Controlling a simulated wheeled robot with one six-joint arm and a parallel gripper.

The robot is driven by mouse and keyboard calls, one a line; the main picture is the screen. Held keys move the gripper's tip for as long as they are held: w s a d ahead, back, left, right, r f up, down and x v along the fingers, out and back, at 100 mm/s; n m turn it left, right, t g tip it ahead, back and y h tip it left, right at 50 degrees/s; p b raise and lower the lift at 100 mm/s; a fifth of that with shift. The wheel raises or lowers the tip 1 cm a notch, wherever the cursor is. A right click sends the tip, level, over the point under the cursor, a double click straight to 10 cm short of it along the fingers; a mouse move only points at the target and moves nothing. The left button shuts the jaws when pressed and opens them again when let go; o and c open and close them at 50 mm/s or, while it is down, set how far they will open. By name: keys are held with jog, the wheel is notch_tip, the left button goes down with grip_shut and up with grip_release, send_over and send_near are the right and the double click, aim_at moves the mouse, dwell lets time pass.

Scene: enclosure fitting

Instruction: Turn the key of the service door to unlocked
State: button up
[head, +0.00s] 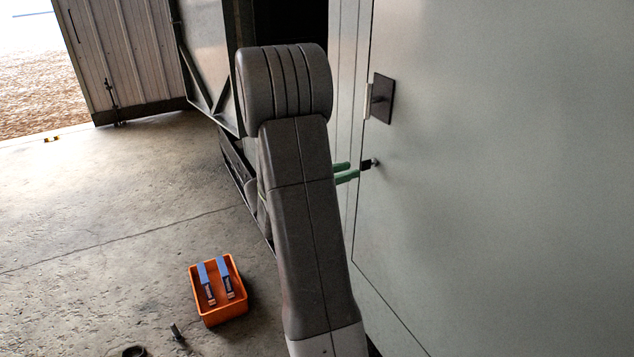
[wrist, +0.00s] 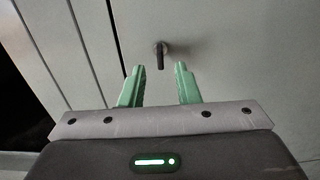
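The service door (head: 500,180) is a large pale grey-green panel on the right of the head view. Its key (head: 367,165) is small and dark and sits in a round lock on the door. In the wrist view the key (wrist: 160,58) points straight down from the lock, just beyond the fingertips and roughly centred between them. My gripper (wrist: 159,70) is open and empty, with green fingers apart on either side of the key's line. In the head view my gripper (head: 354,170) shows only its green fingers, close to the key; my arm hides the rest.
A dark handle plate (head: 381,99) is on the door above the lock. An orange crate (head: 226,312) with blue-handled items stands on the concrete floor, with small dark objects near it. Vertical seams (wrist: 110,40) run left of the lock. The floor at left is mostly clear.

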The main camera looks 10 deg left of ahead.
aim_at(366, 165)
jog(key=b+v, duration=0.1)
jog(key=v, duration=0.8)
jog(key=p+x, duration=0.2)
jog(key=x, duration=1.1)
jog(key=shift+w+d, duration=0.15)
jog(key=shift+d, duration=0.1)
